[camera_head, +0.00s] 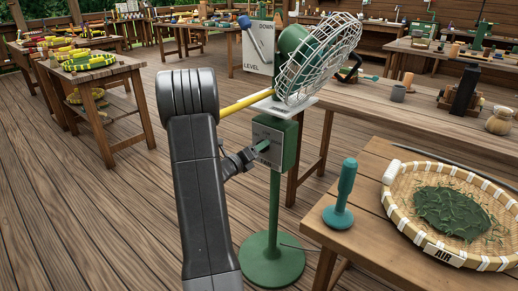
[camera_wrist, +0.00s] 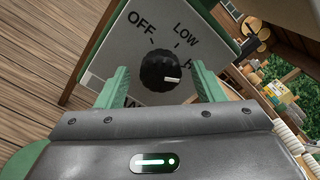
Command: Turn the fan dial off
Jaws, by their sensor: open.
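The fan (camera_head: 315,60) has a white wire cage and stands on a green post. Its control box (camera_head: 292,142) has a grey front plate, which also fills the wrist view (camera_wrist: 115,60). The black round fan dial (camera_wrist: 158,66) sits on this plate, with OFF to its upper left and LOW to its upper right. Its white mark points right and slightly down, away from OFF. My gripper (camera_wrist: 162,86) is open, with one green finger on each side of the dial. I cannot tell whether they touch it. In the head view my gripper (camera_head: 262,146) is at the plate and hides the dial.
A table at the right holds a teal stamp-like tool (camera_head: 343,195) and a woven basket (camera_head: 400,213) of green leaves. A yellow rod (camera_head: 245,102) passes behind my arm. A sign with a lever (camera_head: 258,45) stands behind the fan. Wooden floor is open at the left.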

